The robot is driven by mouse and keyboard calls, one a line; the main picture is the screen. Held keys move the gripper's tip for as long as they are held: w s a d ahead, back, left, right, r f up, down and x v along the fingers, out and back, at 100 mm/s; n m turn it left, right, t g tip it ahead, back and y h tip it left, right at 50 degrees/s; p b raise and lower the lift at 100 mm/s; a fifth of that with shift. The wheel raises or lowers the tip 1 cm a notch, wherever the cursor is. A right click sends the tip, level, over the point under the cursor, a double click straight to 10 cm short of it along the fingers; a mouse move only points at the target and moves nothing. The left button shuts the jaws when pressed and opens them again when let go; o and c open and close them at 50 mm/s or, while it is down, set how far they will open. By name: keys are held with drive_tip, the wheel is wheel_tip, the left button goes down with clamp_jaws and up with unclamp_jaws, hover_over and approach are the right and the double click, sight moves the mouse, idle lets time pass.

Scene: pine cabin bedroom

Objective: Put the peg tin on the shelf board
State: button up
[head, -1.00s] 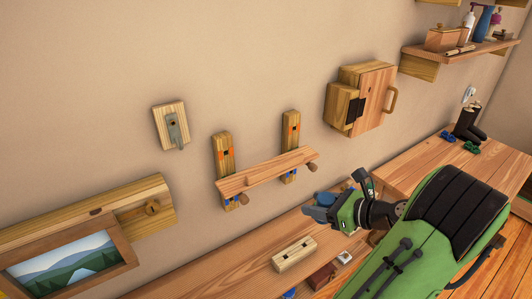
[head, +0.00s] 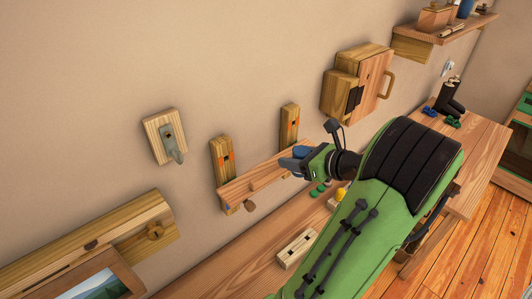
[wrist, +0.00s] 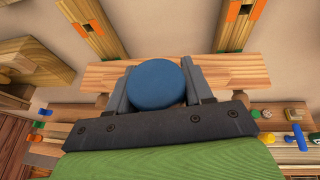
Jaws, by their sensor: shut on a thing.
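The peg tin (wrist: 157,87) is a round blue tin, seen from its flat top in the wrist view. My gripper (wrist: 160,84) is shut on it, with one grey finger on each side. In the head view my gripper (head: 291,160) is at the right end of the shelf board (head: 243,187), and a bit of the blue tin (head: 301,151) shows there. The wooden board (wrist: 226,70) lies behind and below the tin in the wrist view. I cannot tell whether the tin touches it. My gripper and arm hide the board's right end.
Two wall uprights (head: 222,158) with orange marks stand above the board. A wall cabinet (head: 357,85) is to the right, a grey hook on a block (head: 171,140) to the left. The bench below holds a wooden block (head: 297,248) and several small things.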

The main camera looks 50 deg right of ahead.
drive_tip(key=w, duration=0.8)
drive_tip(key=shift+w+d, duration=0.3)
drive_tip(key=shift+d, duration=0.1)
drive_tip(key=f, duration=0.2)
drive_tip(key=w+f+b, duration=0.1)
drive_tip(key=shift+d+f, duration=0.1)
drive_tip(key=shift+f, duration=0.25)
drive_tip(key=shift+r, duration=0.1)
drive_tip(key=o, duration=1.1)
drive_tip(key=p+v, duration=0.1)
drive_tip(key=v, duration=1.1)
drive_tip(key=shift+s, duration=0.1)
